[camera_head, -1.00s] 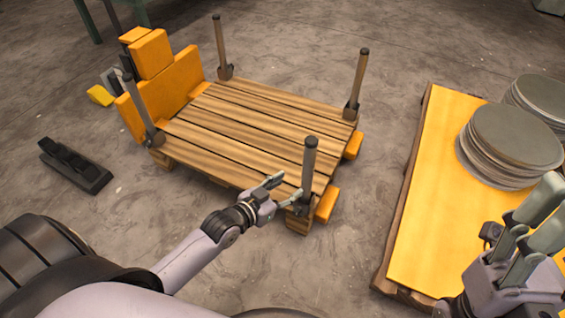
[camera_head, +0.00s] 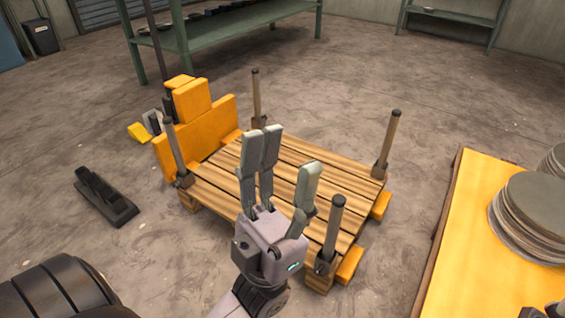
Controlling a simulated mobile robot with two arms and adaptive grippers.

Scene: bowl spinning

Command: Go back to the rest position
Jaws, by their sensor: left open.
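My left gripper (camera_head: 284,178) is raised near the middle of the view with its fingers pointing up and apart. It is open and empty, and in the picture it overlaps the near side of the wooden pallet (camera_head: 320,169). Only a small dark and grey piece of my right gripper (camera_head: 545,312) shows at the bottom right edge. Its fingers cannot be made out.
The pallet has upright corner posts and a yellow pallet truck (camera_head: 200,130) at its left end. A yellow-topped platform (camera_head: 465,220) with stacks of grey discs (camera_head: 530,220) stands at right. A black pedal (camera_head: 105,195) lies left. A green shelf (camera_head: 230,25) is behind.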

